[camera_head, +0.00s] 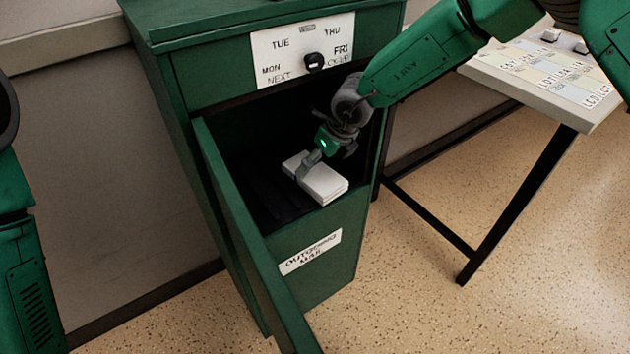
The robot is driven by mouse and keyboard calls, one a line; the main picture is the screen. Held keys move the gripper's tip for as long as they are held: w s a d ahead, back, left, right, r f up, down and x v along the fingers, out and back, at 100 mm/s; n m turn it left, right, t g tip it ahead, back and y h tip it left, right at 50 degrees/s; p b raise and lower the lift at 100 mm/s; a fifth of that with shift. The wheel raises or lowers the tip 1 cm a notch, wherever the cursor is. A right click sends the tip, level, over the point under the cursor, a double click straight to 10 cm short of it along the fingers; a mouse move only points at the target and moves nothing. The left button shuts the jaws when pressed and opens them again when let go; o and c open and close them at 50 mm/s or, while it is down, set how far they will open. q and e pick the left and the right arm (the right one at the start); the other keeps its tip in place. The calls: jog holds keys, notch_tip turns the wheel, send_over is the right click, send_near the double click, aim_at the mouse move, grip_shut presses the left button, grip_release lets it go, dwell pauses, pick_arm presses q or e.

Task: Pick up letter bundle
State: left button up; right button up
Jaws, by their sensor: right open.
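The letter bundle (325,184) is a small stack of white envelopes with a grey band or strip near its left end. It lies inside the dark compartment of the green mail cabinet (320,262), near the front edge. My right gripper (312,160) reaches into the compartment from the upper right, its fingers open and close above the bundle's left part. One finger overlaps the bundle in the picture; I cannot tell whether it touches. My left arm shows only at the left edge, and its gripper is out of view.
The cabinet's green door (238,225) stands open at the left of the compartment. A day dial (314,61) sits above. A label (311,252) reads "OUTGOING MAIL". A table (545,85) with printed cards stands at the right. The speckled floor is clear in front.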

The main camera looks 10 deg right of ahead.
aim_at(314, 172)
jog(key=b+x, duration=0.1)
jog(key=x, duration=0.3)
jog(key=b+x, duration=0.1)
jog(key=x, duration=0.1)
jog(key=shift+a+b, duration=0.3)
jog(key=shift+a, duration=0.05)
jog(key=shift+w+f, duration=0.1)
jog(key=shift+f, duration=0.15)
jog(key=shift+d, duration=0.1)
jog(key=shift+c, duration=0.9)
jog(key=c, duration=1.2)
jog(key=shift+r, duration=0.15)
